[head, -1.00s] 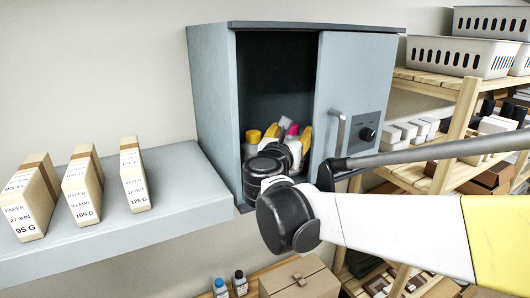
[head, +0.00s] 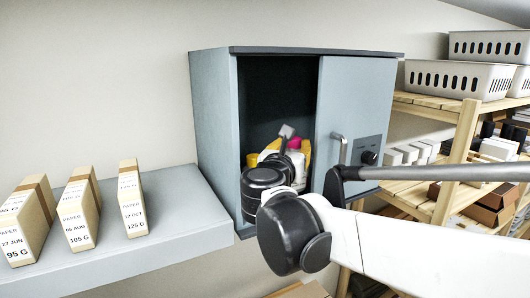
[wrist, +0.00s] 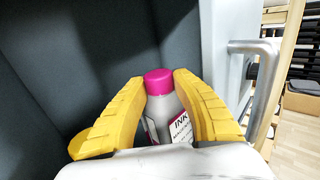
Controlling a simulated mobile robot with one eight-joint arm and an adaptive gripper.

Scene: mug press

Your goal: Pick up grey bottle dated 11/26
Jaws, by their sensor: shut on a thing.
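A grey-white bottle with a pink cap (wrist: 159,82) stands between the yellow fingers of my gripper (wrist: 160,88) in the wrist view. My gripper is shut on it. Its label reads "INK"; I cannot read a date. In the head view the pink cap (head: 294,143) shows inside the open part of the grey cabinet (head: 214,130), with my gripper (head: 287,147) around it. My wrist hides most of the bottle's body there.
The cabinet's door (head: 352,105) and handle (wrist: 262,85) are close on the right. Paper boxes (head: 132,205) stand on the left shelf.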

